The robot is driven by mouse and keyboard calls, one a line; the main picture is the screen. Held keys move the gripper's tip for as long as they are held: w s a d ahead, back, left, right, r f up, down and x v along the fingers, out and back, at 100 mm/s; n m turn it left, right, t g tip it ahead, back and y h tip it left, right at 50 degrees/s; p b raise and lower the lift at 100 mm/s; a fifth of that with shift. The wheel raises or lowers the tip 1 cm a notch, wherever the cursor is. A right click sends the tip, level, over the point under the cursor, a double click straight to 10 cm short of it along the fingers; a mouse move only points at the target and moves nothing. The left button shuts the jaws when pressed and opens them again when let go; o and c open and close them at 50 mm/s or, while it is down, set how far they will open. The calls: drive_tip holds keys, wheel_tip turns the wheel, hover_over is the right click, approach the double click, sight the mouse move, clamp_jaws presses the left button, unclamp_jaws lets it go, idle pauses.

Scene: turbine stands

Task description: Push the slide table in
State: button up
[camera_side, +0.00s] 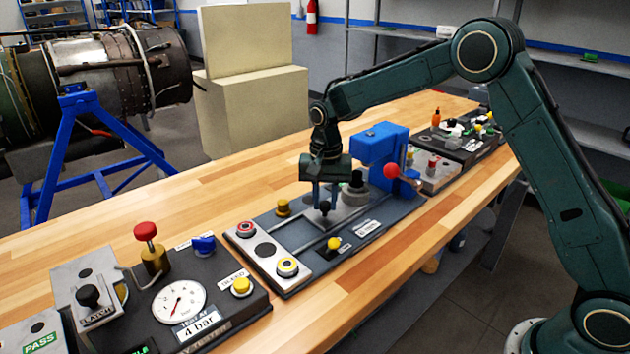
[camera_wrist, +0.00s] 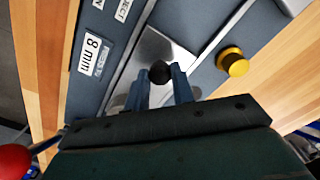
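The slide table is a silver plate (camera_wrist: 165,50) with a black knob (camera_wrist: 160,72), set between pale rails on a dark panel (camera_side: 378,222). In the side view the plate (camera_side: 345,217) lies beneath my gripper (camera_side: 325,200), with the knob (camera_side: 324,208) at the fingertips. In the wrist view my gripper's two blue fingers (camera_wrist: 161,80) stand on either side of the knob, apart from each other. My gripper looks open around the knob, with small gaps beside it. The palm hides the plate's near part in the wrist view.
A blue press-like block (camera_side: 378,150) with a red ball handle (camera_side: 391,170) stands close right of my gripper. A yellow knob (camera_side: 283,207) is to the left and a smaller yellow one (camera_side: 334,243) in front. A button box (camera_side: 267,250) sits at the panel's left end.

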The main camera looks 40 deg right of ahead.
sight(338, 208)
clamp_jaws()
drive_tip(key=shift+d, duration=2.2)
drive_tip(key=o, duration=0.8)
unclamp_jaws()
drive_tip(key=shift+r, duration=0.15)
